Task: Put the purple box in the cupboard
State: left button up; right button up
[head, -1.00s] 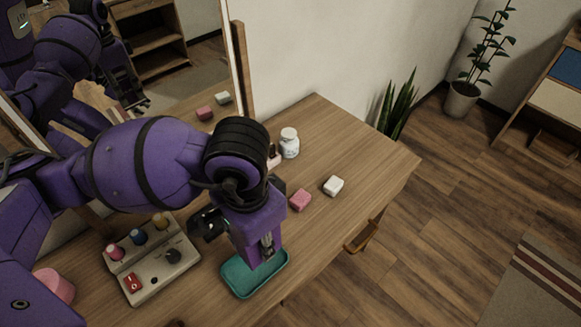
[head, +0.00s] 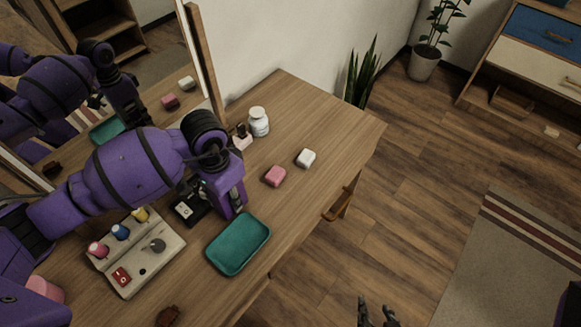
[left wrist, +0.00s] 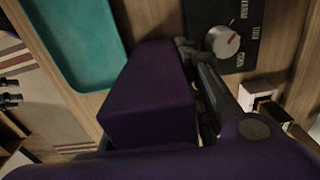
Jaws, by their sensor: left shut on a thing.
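A purple box (left wrist: 150,95) fills the middle of the left wrist view, beside a dark finger. In the head view it seems to be the purple block (head: 236,190) below my wrist, close in colour to my arm. My left gripper (head: 226,196) is shut on it above the table, just behind the teal tray (head: 239,245); its fingers are mostly hidden. My right gripper (head: 376,313) shows at the bottom edge, open and empty over the floor. A wooden cabinet (head: 483,82) with a blue and a cream front stands at the upper right, possibly the cupboard.
On the table (head: 310,110) are a white jar (head: 259,122), a pink block (head: 275,176), a white block (head: 306,158), a control panel (head: 136,255) and a black dial device (head: 187,209). A mirror stands behind. Floor between table and cabinet is clear; a potted plant (head: 423,63) stands near the wall.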

pick_arm(q)
jog(key=shift+f, duration=0.15)
jog(key=shift+f, duration=0.15)
jog(key=o, duration=0.8)
jog(key=shift+f, duration=0.15)
jog(key=o, duration=0.5)
